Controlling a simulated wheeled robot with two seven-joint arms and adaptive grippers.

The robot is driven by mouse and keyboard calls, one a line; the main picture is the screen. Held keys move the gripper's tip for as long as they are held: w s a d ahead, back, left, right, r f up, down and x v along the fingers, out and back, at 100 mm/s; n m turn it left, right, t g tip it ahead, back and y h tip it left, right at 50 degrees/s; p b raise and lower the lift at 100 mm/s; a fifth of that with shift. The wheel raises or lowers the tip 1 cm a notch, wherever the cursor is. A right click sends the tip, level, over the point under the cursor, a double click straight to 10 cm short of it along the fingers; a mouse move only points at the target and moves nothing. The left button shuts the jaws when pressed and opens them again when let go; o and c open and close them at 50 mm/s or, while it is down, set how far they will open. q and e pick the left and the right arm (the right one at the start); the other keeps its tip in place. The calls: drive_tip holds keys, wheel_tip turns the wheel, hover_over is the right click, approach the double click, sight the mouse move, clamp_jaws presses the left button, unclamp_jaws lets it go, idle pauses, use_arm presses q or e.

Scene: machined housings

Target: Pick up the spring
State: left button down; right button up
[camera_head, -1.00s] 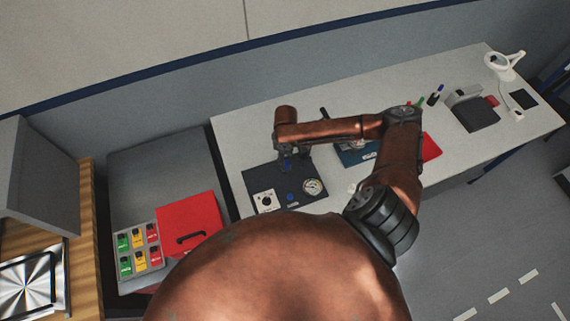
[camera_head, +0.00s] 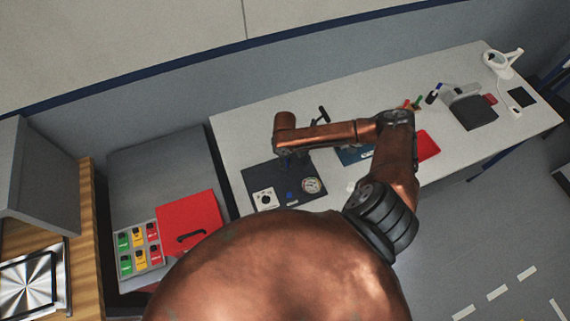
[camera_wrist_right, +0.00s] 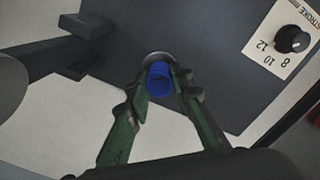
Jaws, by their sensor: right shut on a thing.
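The spring (camera_wrist_right: 159,83) is a small blue coil, seen nearly end-on in the right wrist view. My right gripper (camera_wrist_right: 160,88) is shut on it, with one green-and-dark finger on each side. Behind it are the edge of a dark plate (camera_wrist_right: 215,45) and a pale surface; I cannot tell whether the spring touches the plate. In the head view my right gripper (camera_head: 287,160) points down over the back of that dark plate (camera_head: 260,178), and its fingers are small and partly hidden by my arm. My left gripper is in neither view.
The plate carries a white dial label (camera_head: 265,198), a round gauge (camera_head: 311,185) and another small blue part (camera_head: 290,195).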

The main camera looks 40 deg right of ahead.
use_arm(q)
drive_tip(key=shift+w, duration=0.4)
use_arm(e)
clamp_jaws()
